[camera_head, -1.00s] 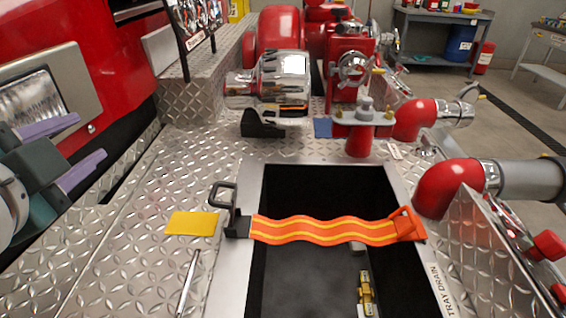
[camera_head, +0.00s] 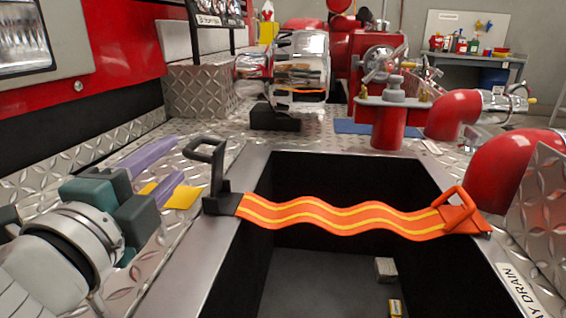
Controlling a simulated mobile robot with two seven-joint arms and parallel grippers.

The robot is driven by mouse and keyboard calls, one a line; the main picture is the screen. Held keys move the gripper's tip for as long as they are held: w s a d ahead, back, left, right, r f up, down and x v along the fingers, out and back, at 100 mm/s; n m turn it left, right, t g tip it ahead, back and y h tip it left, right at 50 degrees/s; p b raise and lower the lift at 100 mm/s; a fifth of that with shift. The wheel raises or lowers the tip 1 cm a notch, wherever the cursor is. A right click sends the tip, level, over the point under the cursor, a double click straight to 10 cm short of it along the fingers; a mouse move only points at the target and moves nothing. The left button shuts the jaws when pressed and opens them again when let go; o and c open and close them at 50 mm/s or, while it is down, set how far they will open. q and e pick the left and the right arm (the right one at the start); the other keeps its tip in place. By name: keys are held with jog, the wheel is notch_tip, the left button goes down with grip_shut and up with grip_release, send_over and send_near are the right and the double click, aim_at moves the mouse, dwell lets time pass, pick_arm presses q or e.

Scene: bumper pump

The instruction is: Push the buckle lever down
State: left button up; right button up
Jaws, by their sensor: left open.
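The buckle has a black lever (camera_head: 208,160) that stands up, raised, on the left rim of the tray opening. An orange strap with yellow stripes (camera_head: 340,217) runs from the buckle's black base across the opening to an orange loop end (camera_head: 458,210) on the right rim. My left gripper (camera_head: 165,175) is to the left of the lever, apart from it, with its two purple fingers spread and nothing between them. A yellow card (camera_head: 182,197) lies on the plate, partly hidden behind the gripper. My right gripper is not in view.
The open tray (camera_head: 320,285) is a deep, dark recess with small items at its bottom. Red pipes (camera_head: 462,115) and a valve stand at the right and back. A chrome fitting (camera_head: 300,70) stands behind the tray. Diamond plate surrounds the opening.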

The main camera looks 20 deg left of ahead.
aim_at(193, 142)
pick_arm(q)
jog(key=x, duration=0.4)
jog(key=p+x, duration=0.1)
jog(key=x, duration=0.1)
jog(key=shift+a+f, duration=0.1)
jog(key=shift+f, duration=0.15)
jog(key=shift+w+a, duration=0.15)
jog(key=shift+w, duration=0.55)
jog(key=shift+c, duration=0.2)
grip_shut()
jog(key=shift+r, duration=0.15)
